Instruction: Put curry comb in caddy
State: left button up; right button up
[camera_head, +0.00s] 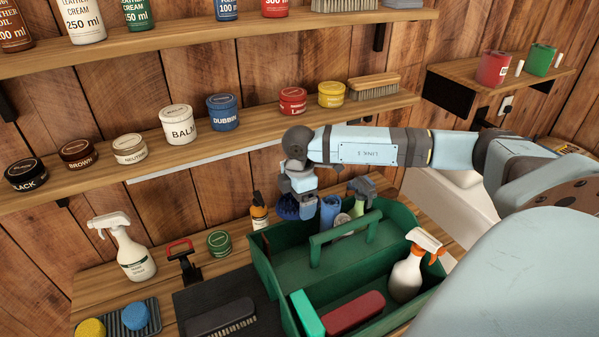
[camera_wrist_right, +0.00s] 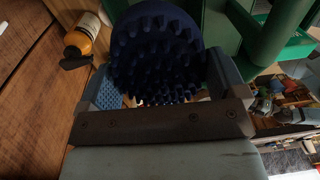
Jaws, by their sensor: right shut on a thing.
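The curry comb is dark blue with rubber teeth; in the right wrist view the curry comb (camera_wrist_right: 158,55) fills the space between the fingers. My right gripper (camera_head: 298,208) is shut on it, and the comb (camera_head: 287,207) shows in the head view just beside the fingers. The green caddy (camera_head: 314,250) stands on the bench with its handle across the middle. My right gripper holds the comb near the caddy's back left edge. I cannot tell whether the comb is over the rim. My left gripper is not in view.
The caddy holds a white spray bottle (camera_head: 406,275), a red brush (camera_head: 354,312) and several other items. An orange-labelled bottle (camera_head: 259,211) stands behind it. A white spray bottle (camera_head: 128,249) and a green tin (camera_head: 219,243) stand left. A shelf of tins (camera_head: 262,120) runs above.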

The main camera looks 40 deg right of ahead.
pick_arm(q)
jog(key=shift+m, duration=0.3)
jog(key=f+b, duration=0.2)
jog(key=b, duration=0.1)
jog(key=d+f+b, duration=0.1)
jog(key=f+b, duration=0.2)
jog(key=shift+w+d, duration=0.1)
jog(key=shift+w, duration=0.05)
pick_arm(e)
notch_tip(320, 180, down, 13)
jog(key=shift+f, duration=0.15)
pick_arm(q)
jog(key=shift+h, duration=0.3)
pick_arm(e)
jog(key=o, duration=0.9)
jog(key=shift+o, duration=0.2)
jog(key=r, duration=0.4)
jog(key=r+b, duration=0.1)
jog(key=r, duration=0.3)
jog(key=r+b, duration=0.1)
jog(key=r, duration=0.3)
jog(key=shift+w+d+r, duration=0.2)
jog(key=shift+d+r, duration=0.15)
jog(key=shift+r, duration=0.6)
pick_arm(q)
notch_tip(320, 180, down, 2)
